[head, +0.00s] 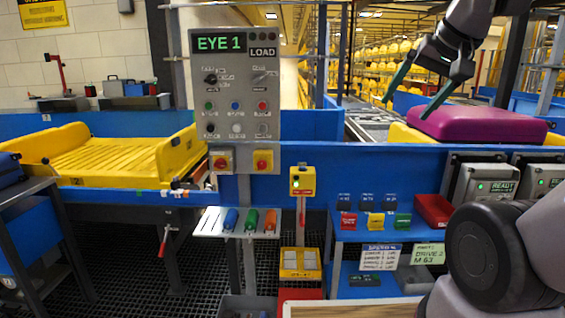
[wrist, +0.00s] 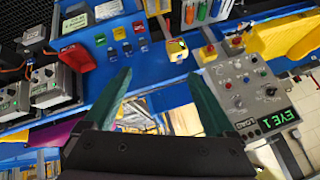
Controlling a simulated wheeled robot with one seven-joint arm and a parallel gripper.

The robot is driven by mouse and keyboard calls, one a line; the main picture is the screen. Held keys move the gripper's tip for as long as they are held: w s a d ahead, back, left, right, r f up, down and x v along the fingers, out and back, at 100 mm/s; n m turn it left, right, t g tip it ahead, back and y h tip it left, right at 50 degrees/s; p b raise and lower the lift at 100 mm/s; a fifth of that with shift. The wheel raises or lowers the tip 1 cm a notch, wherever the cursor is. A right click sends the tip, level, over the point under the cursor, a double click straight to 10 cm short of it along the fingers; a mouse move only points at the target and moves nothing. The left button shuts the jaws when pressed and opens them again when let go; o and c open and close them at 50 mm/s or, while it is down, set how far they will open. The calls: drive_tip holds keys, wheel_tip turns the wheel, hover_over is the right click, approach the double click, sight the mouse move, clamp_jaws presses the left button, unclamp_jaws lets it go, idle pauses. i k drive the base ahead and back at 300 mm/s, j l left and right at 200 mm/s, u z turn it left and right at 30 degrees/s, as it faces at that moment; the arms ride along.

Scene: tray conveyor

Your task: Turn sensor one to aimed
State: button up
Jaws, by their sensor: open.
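The grey control panel (head: 235,95) stands left of centre in the head view, with a green "EYE 1" display (head: 219,43) and a "LOAD" label. Below the display are a black knob (head: 210,79) at left and a grey knob (head: 260,77) at right; their small markings are unreadable. I cannot tell which part is sensor one. The panel (wrist: 233,95) also shows rotated at the right of the wrist view. My gripper (head: 405,110) is open and empty, well right of the panel, near the purple case. Its green fingers (wrist: 160,75) are spread in the wrist view.
Yellow tray (head: 100,160) lies on the left conveyor. Purple case (head: 478,124) rests on the right one. A yellow box on a post (head: 302,181) stands in front. Grey "READY" boxes (head: 487,185) are at right.

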sight(175, 185)
drive_tip(key=i+j, duration=0.2)
drive_tip(key=j, duration=0.3)
drive_tip(key=i+j, duration=0.15)
drive_tip(key=j, duration=0.3)
drive_tip(key=i+j, duration=0.2)
drive_tip(key=j, duration=0.3)
drive_tip(key=i+j, duration=0.15)
drive_tip(key=j, duration=0.3)
drive_tip(key=i+j, duration=0.2)
drive_tip(key=j, duration=0.3)
drive_tip(key=i+j, duration=0.2)
drive_tip(key=j, duration=0.25)
drive_tip(key=i+j, duration=0.15)
drive_tip(key=j, duration=0.35)
drive_tip(key=i+j, duration=0.2)
drive_tip(key=j, duration=0.3)
drive_tip(key=l+z, duration=0.05)
